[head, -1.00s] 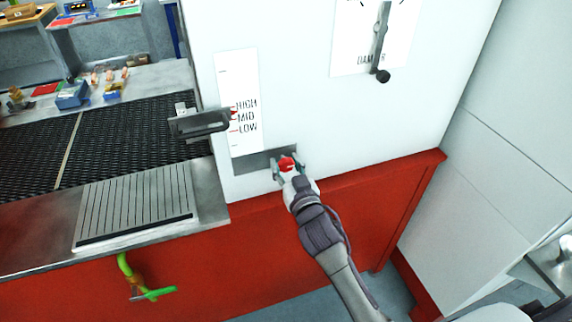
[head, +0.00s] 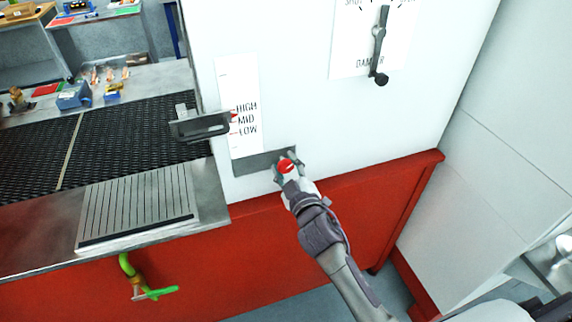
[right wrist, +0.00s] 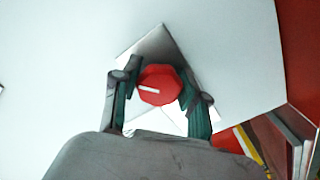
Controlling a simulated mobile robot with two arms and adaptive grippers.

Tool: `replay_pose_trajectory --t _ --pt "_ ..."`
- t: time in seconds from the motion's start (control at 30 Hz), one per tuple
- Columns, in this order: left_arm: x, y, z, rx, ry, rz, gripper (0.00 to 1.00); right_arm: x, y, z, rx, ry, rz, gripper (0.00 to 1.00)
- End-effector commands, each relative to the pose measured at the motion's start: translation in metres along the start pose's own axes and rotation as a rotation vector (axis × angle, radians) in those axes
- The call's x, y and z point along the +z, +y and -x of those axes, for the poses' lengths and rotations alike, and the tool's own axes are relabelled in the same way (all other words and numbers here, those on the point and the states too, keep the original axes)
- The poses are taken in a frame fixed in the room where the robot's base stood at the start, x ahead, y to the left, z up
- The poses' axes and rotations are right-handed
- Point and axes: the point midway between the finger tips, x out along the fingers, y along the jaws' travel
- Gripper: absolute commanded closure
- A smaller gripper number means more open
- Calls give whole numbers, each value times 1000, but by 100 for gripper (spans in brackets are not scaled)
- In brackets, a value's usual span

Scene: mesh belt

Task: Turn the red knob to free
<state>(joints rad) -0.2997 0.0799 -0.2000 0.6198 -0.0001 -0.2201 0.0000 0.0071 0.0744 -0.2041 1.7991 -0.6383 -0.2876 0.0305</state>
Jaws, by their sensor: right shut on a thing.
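The red knob (head: 287,166) sits on a grey plate (head: 253,163) low on the white panel. In the right wrist view the knob (right wrist: 160,85) shows as a red many-sided cap with a white pointer line, which lies nearly level there. My right gripper (head: 288,168) is shut on the knob, with a finger on either side of it; both fingers also show in the right wrist view (right wrist: 158,92). Any lettering around the knob is hidden or too small to read. My left gripper is not in view.
A lever with a black ball end (head: 381,78) hangs on the damper plate above. A handle (head: 200,126) juts out beside the HIGH, MID, LOW scale (head: 240,105). A green valve handle (head: 153,294) is below the counter. A dark mesh belt (head: 120,140) lies left.

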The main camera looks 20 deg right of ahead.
Motion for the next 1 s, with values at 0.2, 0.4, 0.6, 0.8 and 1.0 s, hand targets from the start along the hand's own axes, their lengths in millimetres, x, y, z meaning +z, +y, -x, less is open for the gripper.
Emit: replay_pose_trajectory --t 0.2,0.4,0.6,0.8,1.0 --pt "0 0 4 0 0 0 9 -1 1 0 -1 1 209 91" --pt "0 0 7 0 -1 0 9 -1 1 0 -1 2 398 91" --pt "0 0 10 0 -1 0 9 -1 2 0 0 2 582 91" --pt "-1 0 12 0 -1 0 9 -1 1 0 -1 1 734 91" --pt "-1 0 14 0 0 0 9 -1 2 0 -1 1 842 91"
